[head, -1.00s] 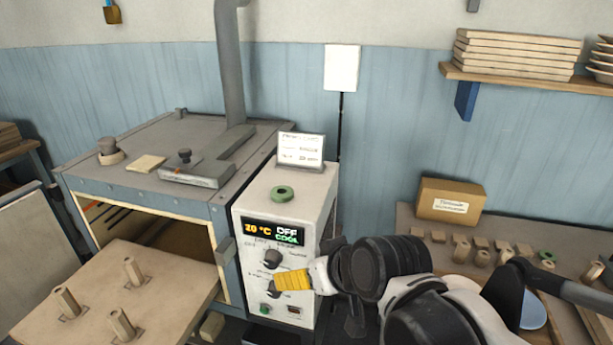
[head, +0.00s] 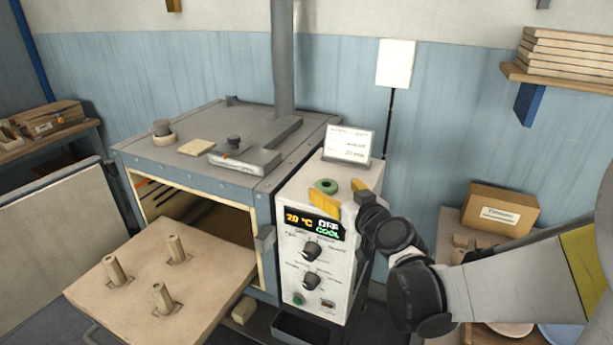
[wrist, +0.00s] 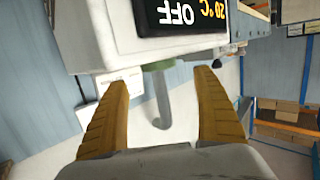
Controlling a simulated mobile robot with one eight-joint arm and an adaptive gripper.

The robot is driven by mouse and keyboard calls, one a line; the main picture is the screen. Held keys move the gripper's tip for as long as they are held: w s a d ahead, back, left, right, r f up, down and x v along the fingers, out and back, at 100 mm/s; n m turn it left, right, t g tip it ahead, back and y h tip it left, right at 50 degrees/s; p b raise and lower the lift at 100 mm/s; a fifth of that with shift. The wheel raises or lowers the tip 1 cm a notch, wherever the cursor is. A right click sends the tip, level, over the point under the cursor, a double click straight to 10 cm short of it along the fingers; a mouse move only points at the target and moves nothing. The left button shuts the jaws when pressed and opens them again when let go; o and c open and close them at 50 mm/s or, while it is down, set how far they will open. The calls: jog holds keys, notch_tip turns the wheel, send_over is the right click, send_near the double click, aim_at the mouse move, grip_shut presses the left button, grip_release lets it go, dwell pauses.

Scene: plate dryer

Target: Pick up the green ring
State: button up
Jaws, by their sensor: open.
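The green ring (head: 326,190) lies flat on top of the white control box (head: 352,215), near its display edge. In the wrist view, the green ring (wrist: 159,65) shows edge-on as a green strip. My gripper (head: 342,193) is open, with its yellow fingers at the top of the box, close beside the ring. In the wrist view my gripper (wrist: 160,79) has its fingers spread to either side of the ring, which appears between and slightly beyond the tips. Nothing is between the fingers. I cannot tell whether they touch the box.
A sign card (head: 347,144) stands on the box behind the ring. The dryer (head: 190,165) is left, with a pegged board (head: 150,285) in front of its opening. A cardboard box (head: 500,208) sits on the table at right.

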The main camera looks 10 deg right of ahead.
aim_at(327, 185)
jog(key=x, duration=0.1)
jog(key=b+x, duration=0.1)
jog(key=x, duration=0.1)
jog(key=b+x, duration=0.1)
jog(key=x, duration=0.1)
jog(key=shift+w+f, duration=0.2)
jog(key=shift+f, duration=0.2)
jog(key=shift+r, duration=0.1)
jog(key=c, duration=1.3)
